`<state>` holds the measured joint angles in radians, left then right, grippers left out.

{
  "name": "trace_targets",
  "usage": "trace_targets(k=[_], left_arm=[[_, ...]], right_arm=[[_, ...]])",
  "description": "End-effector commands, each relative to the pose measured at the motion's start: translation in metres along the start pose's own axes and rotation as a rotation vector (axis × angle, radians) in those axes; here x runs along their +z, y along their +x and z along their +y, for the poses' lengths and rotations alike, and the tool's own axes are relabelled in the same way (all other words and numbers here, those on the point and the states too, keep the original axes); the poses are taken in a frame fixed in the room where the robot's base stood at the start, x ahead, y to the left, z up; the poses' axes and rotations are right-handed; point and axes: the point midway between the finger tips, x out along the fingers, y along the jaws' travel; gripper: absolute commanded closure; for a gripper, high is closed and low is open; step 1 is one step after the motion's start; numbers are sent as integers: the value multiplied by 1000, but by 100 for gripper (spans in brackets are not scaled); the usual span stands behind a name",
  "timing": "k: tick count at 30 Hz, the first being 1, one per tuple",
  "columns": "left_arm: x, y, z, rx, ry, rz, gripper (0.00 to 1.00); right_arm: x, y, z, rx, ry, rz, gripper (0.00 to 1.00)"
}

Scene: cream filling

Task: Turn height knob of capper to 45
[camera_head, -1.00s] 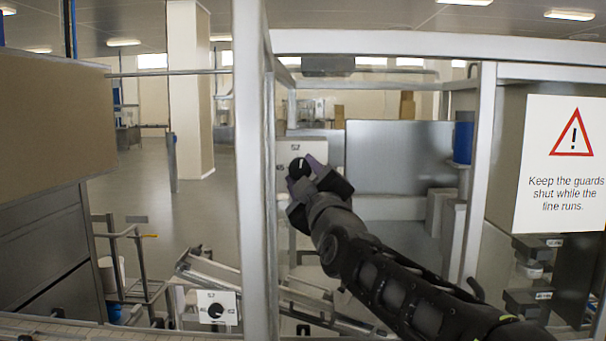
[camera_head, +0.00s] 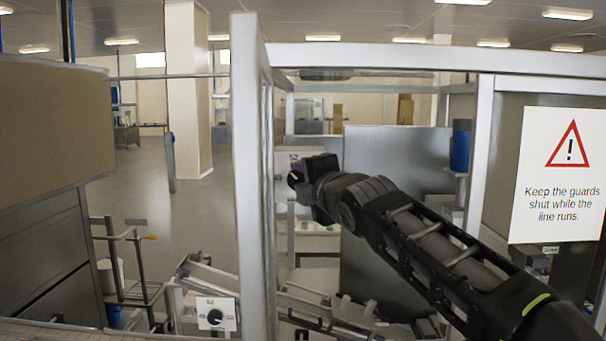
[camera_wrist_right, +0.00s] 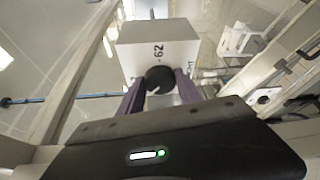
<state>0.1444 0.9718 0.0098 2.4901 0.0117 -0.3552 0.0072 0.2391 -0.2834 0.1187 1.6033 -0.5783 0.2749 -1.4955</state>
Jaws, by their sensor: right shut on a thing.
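The height knob (camera_wrist_right: 159,79) is a black round knob with a white pointer line, on the face of a pale box (camera_wrist_right: 160,45). In the right wrist view the number 62 is printed on the box beside the knob, and part of a label shows to its right. My right gripper (camera_wrist_right: 160,92) has its two purple fingers on either side of the knob and is shut on it. In the head view the right gripper (camera_head: 303,178) is at the box (camera_head: 292,156), behind the guard frame. The pointer's exact reading cannot be told. My left gripper is not in view.
A second dial plate (camera_head: 215,314) with a black knob stands low at the left. A metal guard post (camera_head: 250,190) rises left of my right arm. A warning sign (camera_head: 562,176) hangs at the right. A grey panel (camera_head: 395,165) stands behind the arm.

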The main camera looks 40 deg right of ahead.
Motion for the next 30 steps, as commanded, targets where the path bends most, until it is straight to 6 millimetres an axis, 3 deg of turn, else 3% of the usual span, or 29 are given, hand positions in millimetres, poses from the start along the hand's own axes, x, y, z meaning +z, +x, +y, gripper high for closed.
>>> trace_targets(k=[3,12,21,30], left_arm=[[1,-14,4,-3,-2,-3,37],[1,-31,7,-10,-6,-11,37],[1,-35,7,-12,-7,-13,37],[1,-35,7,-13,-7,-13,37]], right_arm=[[-1,0,5,-45,-101,4,99],[-2,1,5,-152,-358,4,99],[-3,1,4,-229,-544,5,99],[-4,1,3,-259,-615,5,99]])
